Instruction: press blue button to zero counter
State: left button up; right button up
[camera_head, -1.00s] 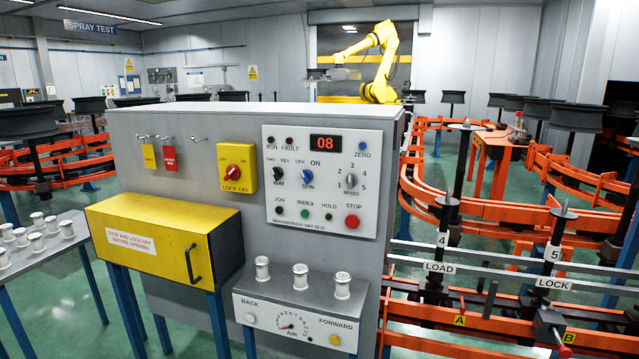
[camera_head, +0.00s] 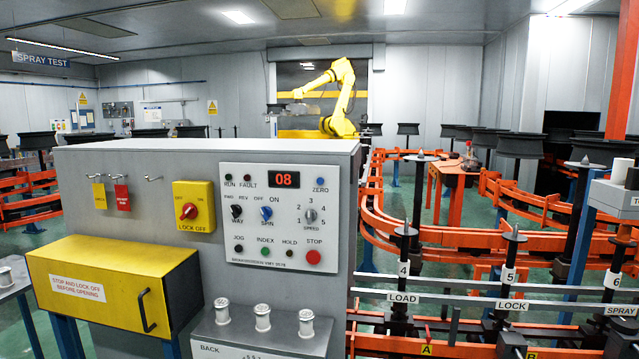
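The blue button (camera_head: 320,182), labelled ZERO, is at the top right of the white control panel (camera_head: 270,253) on the grey cabinet. The counter (camera_head: 284,180) to its left is a dark display reading 08 in red. A blue SPIN knob (camera_head: 266,213) is lower on the same panel. Neither of my grippers shows in the head view, so nothing is seen touching the button.
A yellow lock-off box (camera_head: 193,207) and hanging tags are left of the panel. A yellow cabinet (camera_head: 115,285) and a ledge with white spools (camera_head: 262,318) jut out below. Orange conveyor rails with spindles (camera_head: 405,245) fill the right. A yellow robot arm (camera_head: 340,95) stands behind.

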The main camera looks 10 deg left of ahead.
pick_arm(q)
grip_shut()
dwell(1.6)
